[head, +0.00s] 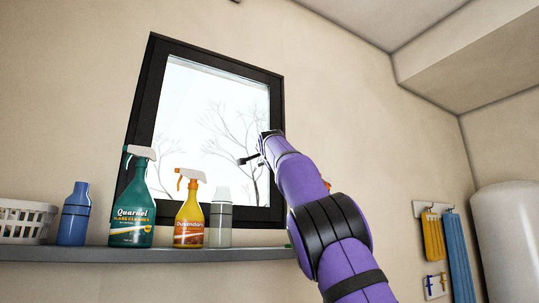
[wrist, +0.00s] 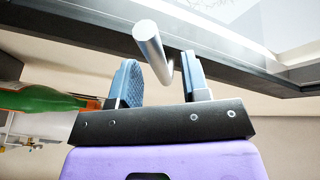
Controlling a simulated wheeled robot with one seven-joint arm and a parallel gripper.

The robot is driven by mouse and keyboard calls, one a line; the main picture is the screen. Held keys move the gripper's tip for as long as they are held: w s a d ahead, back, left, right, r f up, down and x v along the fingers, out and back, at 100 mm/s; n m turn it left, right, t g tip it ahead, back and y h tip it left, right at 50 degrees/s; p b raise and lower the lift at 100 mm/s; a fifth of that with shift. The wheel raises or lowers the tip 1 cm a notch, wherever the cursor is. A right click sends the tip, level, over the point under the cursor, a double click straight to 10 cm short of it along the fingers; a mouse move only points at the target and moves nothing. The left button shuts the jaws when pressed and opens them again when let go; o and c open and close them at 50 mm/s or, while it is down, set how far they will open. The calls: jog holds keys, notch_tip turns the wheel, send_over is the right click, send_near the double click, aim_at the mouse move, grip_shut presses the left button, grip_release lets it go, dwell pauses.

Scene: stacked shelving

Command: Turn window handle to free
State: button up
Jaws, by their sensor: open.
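The window (head: 213,120) has a black frame (head: 147,105) and is set in the wall above a shelf. Its silver handle (wrist: 150,45) shows in the wrist view as a round bar with its end towards the camera. In the head view I cannot make the handle out; my arm covers that side of the frame. My gripper (head: 250,158) is in front of the window's lower right part. In the wrist view my gripper (wrist: 162,80) is open, its blue pads on either side of the handle's lower part. I see no clear contact with either pad.
The grey shelf (head: 150,254) holds a white basket (head: 25,219), a blue bottle (head: 75,214), a teal spray bottle (head: 132,205), a yellow spray bottle (head: 189,215) and a grey bottle (head: 221,220). A green item (wrist: 45,98) is left of my gripper. Cloths (head: 458,250) hang right.

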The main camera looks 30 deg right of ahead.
jog(key=v, duration=0.8)
jog(key=shift+s, duration=0.2)
dwell(0.5)
